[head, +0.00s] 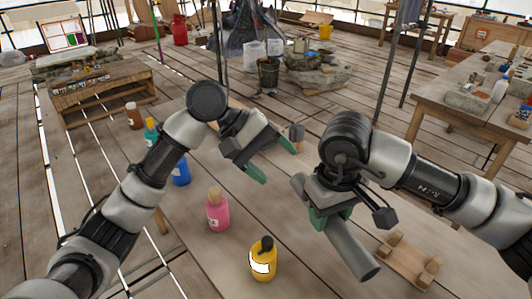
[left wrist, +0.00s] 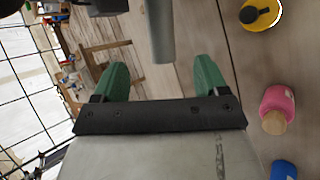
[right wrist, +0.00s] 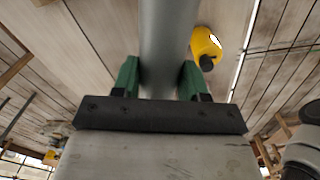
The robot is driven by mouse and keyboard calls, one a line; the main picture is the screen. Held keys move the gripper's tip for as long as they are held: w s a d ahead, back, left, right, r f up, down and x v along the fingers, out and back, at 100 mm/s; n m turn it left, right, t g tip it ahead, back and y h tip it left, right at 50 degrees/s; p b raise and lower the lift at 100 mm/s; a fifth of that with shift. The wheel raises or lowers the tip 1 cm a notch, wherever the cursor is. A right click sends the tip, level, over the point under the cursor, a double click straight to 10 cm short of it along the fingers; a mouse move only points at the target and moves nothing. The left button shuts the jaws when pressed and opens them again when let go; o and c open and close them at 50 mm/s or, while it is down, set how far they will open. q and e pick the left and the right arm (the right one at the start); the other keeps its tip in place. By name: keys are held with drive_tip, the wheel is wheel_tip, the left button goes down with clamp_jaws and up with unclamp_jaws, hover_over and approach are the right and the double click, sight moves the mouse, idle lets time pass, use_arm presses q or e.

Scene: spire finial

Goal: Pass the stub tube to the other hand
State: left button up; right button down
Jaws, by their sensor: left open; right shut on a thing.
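The stub tube (head: 352,249) is a plain grey cylinder, held tilted above the table in the head view. My right gripper (head: 325,217) is shut on it, and the right wrist view shows the tube (right wrist: 167,45) between the green fingers (right wrist: 160,82). My left gripper (head: 275,161) is open and empty, to the left of the tube and apart from it. In the left wrist view the tube's end (left wrist: 161,40) shows beyond the gap between the open green fingers (left wrist: 162,85).
A yellow bottle (head: 263,260), a pink bottle (head: 217,212) and a blue bottle (head: 180,172) stand along the table's left side. A wooden cradle (head: 408,262) lies at the right. A small hammer-like thing (head: 296,136) stands behind the grippers.

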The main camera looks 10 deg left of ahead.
use_arm(q)
drive_tip(key=x, duration=1)
drive_tip(key=shift+d+f, duration=0.15)
drive_tip(key=shift+f, duration=0.1)
drive_tip(key=shift+c, duration=0.2)
drive_tip(key=c, duration=0.9)
drive_tip(key=shift+r, duration=0.1)
drive_tip(key=shift+c, duration=1.3)
use_arm(e)
drive_tip(key=c, duration=0.5)
unclamp_jaws()
drive_tip(key=shift+r, duration=0.1)
